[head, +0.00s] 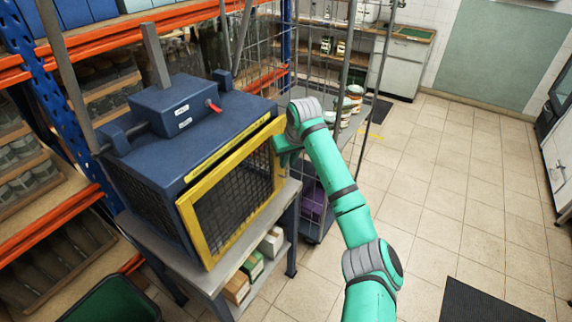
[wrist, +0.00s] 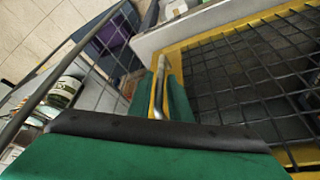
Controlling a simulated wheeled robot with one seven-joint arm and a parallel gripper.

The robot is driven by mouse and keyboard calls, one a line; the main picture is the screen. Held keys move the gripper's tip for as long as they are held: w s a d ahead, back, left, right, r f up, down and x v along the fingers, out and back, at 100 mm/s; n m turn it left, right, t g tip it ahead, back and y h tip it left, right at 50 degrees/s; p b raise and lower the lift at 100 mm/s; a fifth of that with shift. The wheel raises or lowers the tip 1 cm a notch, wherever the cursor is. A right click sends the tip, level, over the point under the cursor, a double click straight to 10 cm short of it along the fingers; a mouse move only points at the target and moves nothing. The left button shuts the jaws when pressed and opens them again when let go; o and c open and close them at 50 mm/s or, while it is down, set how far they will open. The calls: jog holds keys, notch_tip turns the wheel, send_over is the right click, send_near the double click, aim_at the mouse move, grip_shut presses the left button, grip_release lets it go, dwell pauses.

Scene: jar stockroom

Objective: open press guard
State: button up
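The press (head: 185,125) is a blue box on a grey stand. Its guard (head: 235,195), a yellow frame with dark mesh, covers the front and looks shut. In the wrist view the guard (wrist: 245,75) fills the right side, with a thin metal bar handle (wrist: 158,88) along its near edge. My gripper (head: 288,145) is at the guard's upper right edge. In the wrist view its green fingers (wrist: 159,98) stand on either side of the handle, with yellow frame showing between them. They look apart; contact with the handle is hard to make out.
A wire cage trolley (head: 340,130) stands close behind and right of my gripper. Orange and blue shelving (head: 45,90) is at the left. A green bin (head: 112,300) is at the lower left. The tiled floor (head: 450,205) at right is mostly clear.

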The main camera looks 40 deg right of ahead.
jog(key=shift+x, duration=1.45)
grip_shut()
